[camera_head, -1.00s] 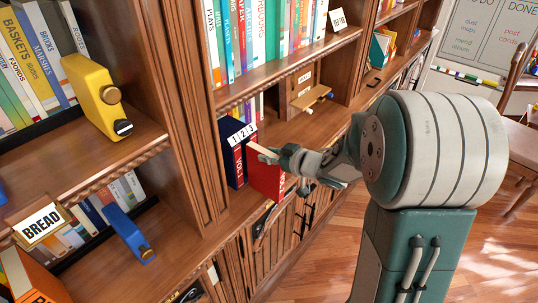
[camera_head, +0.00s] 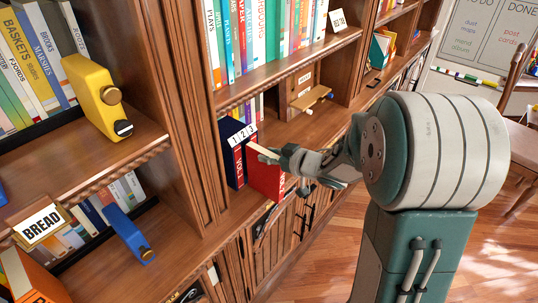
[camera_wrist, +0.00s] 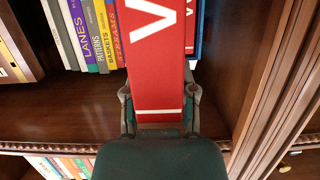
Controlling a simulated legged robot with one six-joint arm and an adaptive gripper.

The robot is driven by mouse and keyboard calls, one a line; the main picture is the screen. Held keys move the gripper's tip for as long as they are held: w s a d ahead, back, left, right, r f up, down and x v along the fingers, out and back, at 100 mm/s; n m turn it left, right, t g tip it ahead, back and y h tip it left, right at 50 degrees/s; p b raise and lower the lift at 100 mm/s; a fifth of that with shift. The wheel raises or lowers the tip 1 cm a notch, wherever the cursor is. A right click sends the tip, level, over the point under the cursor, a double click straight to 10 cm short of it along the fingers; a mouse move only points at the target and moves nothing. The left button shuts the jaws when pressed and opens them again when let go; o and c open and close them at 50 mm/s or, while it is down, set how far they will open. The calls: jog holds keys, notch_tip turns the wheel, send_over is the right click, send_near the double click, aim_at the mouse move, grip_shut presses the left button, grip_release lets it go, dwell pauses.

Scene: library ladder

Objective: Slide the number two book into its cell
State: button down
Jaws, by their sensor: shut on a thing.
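A red book (camera_head: 266,181) is held by my gripper (camera_head: 272,155), just in front of a bookshelf cell. In the wrist view the same red book (camera_wrist: 158,80) shows large white lettering, cut off so its number cannot be read. The fingers of my gripper (camera_wrist: 160,108) are shut on its two sides. A dark blue case (camera_head: 229,137) marked 1 2 3 stands on the shelf beside and behind the book. In the wrist view another red spine (camera_wrist: 190,25) shows behind the held book. How far the held book is inside its cell cannot be told.
A wooden shelf upright (camera_wrist: 270,85) stands close to the right in the wrist view. Several upright books (camera_wrist: 85,35) fill the left. A small wooden bracket (camera_head: 311,97) projects to the right of the case. Open floor (camera_head: 330,240) lies in front.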

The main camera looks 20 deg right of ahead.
aim_at(262, 150)
jog(key=shift+w+a, duration=0.5)
jog(key=shift+w, duration=0.2)
jog(key=shift+w+a, duration=0.5)
jog(key=shift+w, duration=0.2)
dwell(0.4)
jog(key=shift+s+d, duration=0.1)
jog(key=shift+s, duration=0.05)
jog(key=shift+s+d+f, duration=0.1)
jog(key=shift+s+d, duration=0.35)
jog(key=shift+s, duration=0.15)
dwell(0.4)
jog(key=shift+f+y, duration=0.1)
jog(key=shift+y, duration=0.2)
jog(key=shift+t, duration=0.3)
jog(key=shift+r, duration=0.2)
jog(key=shift+f+t+y, duration=0.1)
jog(key=shift+t+y, duration=0.2)
